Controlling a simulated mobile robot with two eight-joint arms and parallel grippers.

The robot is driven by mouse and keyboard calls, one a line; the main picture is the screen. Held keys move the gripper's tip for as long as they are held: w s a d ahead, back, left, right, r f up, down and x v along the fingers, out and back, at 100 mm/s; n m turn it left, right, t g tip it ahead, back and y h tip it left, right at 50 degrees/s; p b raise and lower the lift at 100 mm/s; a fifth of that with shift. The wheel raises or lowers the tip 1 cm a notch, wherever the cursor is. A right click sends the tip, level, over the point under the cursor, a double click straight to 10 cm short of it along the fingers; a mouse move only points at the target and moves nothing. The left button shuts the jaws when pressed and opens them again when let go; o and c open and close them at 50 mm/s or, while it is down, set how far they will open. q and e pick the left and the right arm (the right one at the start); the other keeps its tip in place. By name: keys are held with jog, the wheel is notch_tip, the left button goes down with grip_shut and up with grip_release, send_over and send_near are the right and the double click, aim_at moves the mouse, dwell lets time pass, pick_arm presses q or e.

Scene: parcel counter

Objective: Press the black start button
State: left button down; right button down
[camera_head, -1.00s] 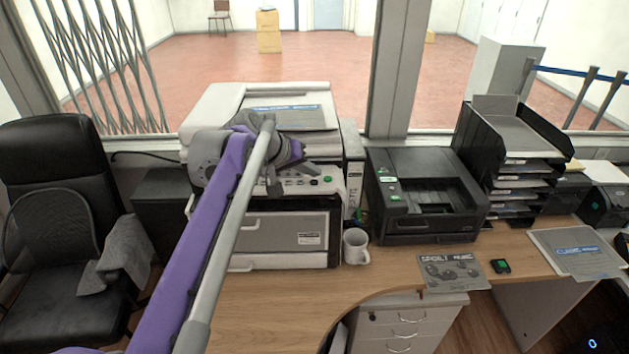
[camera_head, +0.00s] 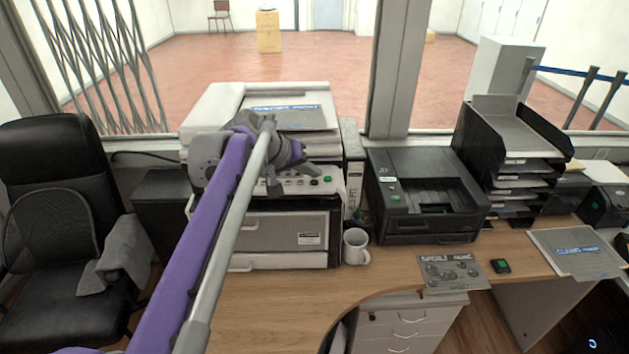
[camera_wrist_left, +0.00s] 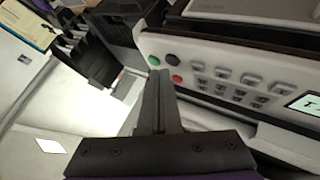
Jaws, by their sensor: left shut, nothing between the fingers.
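The copier's white control panel (camera_wrist_left: 225,80) has a black button (camera_wrist_left: 172,59), a green button (camera_wrist_left: 153,60) and a red button (camera_wrist_left: 177,78) close together in the left wrist view. My left gripper (camera_wrist_left: 160,73) is shut and empty, its fingertips just in front of this group. The tips appear close to the black button, but contact cannot be told. In the head view my left gripper (camera_head: 310,171) reaches over the front of the copier (camera_head: 215,105), near the green button (camera_head: 327,179). My arm hides part of the panel. My right gripper is not in view.
A white mug (camera_head: 355,247) stands right of the copier, and a black printer (camera_head: 425,190) beyond it. A paper tray stack (camera_head: 510,150) is farther right. An office chair (camera_head: 55,200) stands at left. The desk front (camera_head: 285,305) is clear.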

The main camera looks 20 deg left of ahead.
aim_at(312, 183)
pick_arm(q)
jog(key=shift+f, duration=0.4)
jog(key=shift+f, duration=0.2)
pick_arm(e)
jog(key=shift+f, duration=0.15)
pick_arm(q)
jog(key=shift+r, duration=0.1)
jog(key=shift+r+p, duration=0.45)
jog(key=shift+r, duration=0.2)
jog(key=shift+f, duration=0.1)
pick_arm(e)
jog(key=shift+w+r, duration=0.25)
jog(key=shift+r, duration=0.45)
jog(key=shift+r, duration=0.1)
